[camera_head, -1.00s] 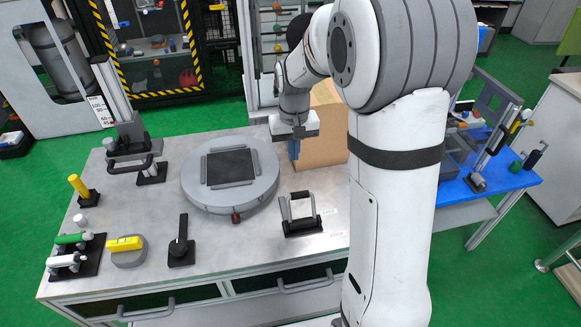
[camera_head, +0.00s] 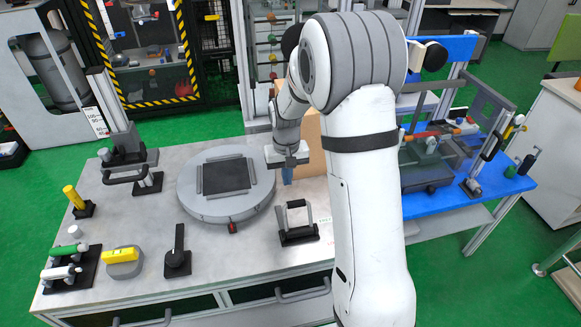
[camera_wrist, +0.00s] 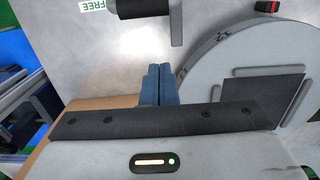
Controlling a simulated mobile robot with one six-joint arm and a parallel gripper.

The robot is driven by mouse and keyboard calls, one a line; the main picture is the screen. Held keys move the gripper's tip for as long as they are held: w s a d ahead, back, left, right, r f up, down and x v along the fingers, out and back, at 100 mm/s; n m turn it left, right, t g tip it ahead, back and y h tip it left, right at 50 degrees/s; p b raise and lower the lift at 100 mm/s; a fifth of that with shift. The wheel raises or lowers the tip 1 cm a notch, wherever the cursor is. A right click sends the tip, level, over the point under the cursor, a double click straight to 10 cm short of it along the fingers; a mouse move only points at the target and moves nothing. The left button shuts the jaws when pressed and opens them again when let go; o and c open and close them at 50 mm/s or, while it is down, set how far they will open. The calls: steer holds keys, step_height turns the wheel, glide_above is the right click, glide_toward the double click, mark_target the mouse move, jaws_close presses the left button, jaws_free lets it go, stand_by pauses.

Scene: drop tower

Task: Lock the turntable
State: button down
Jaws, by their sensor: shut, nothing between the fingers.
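The turntable (camera_head: 226,208) is a grey disc on the table with a dark square pad on top; its right part shows in the wrist view (camera_wrist: 222,68). A small red piece (camera_head: 232,227) sits at its front rim, also in the wrist view (camera_wrist: 267,7). A bracket with a dark bar handle (camera_head: 297,222) stands right of the turntable's front; its handle shows in the wrist view (camera_wrist: 145,9) near a green "FREE" label (camera_wrist: 92,4). My gripper (camera_head: 287,175) points down between the turntable and a cardboard box, its blue fingers (camera_wrist: 158,80) shut and empty, apart from the handle.
The cardboard box (camera_head: 312,150) stands close behind my gripper. A black lever (camera_head: 178,255), a yellow level (camera_head: 122,255), a yellow post (camera_head: 75,198) and a handled fixture (camera_head: 125,175) stand left on the table (camera_head: 150,215). A blue bench (camera_head: 430,203) lies to the right.

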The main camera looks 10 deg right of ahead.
steer(key=shift+s+f+p, duration=0.3)
steer(key=shift+s+f, duration=0.4)
steer(key=shift+s, duration=0.25)
steer(key=shift+s+f+p, duration=0.25)
steer(key=shift+s+f, duration=0.45)
steer(key=shift+s, duration=0.25)
steer(key=shift+s+r+t+b, duration=0.2)
steer(key=shift+s+t+b, duration=0.15)
steer(key=shift+b, duration=0.4)
